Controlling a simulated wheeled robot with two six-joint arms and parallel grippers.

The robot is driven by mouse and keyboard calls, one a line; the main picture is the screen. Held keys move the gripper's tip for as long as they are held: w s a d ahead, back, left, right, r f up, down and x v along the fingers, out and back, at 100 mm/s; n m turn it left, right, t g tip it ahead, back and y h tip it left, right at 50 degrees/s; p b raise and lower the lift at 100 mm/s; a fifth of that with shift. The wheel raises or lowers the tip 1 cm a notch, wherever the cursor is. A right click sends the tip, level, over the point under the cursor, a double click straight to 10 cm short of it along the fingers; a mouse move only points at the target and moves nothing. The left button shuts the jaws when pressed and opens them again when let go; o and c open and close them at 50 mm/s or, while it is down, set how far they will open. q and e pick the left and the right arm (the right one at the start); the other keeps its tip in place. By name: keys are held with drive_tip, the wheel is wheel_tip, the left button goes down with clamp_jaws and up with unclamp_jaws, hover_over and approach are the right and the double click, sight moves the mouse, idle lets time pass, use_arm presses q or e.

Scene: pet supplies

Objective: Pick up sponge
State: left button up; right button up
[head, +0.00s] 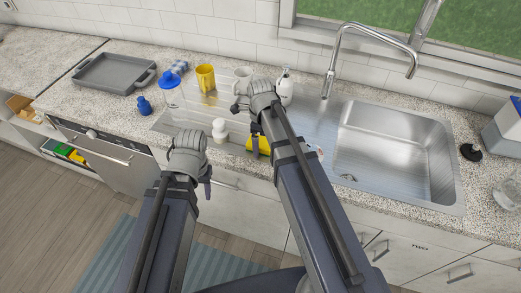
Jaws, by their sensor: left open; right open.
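A yellow block that looks like the sponge (264,145) lies on the counter by the front edge of the sink's drainboard. My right arm and gripper cover part of it. My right gripper (254,150) is directly in front of or over the yellow block in the picture; I cannot tell whether they touch. It is open. My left gripper (207,188) is open and empty, pointing down before the front edge of the counter, left of the yellow block.
A white object (220,129) stands between my grippers. A clear bottle with a blue top (172,92), a small blue item (144,105), a yellow cup (205,78) and a soap dispenser (285,88) stand around the drainboard. The sink basin (390,145) is empty at right.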

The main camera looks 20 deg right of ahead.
sight(261, 141)
drive_tip(key=shift+f, duration=0.1)
drive_tip(key=c, duration=1.3)
drive_tip(key=shift+o, duration=0.2)
wheel_tip(261, 141, up, 10)
drive_tip(key=p, duration=1)
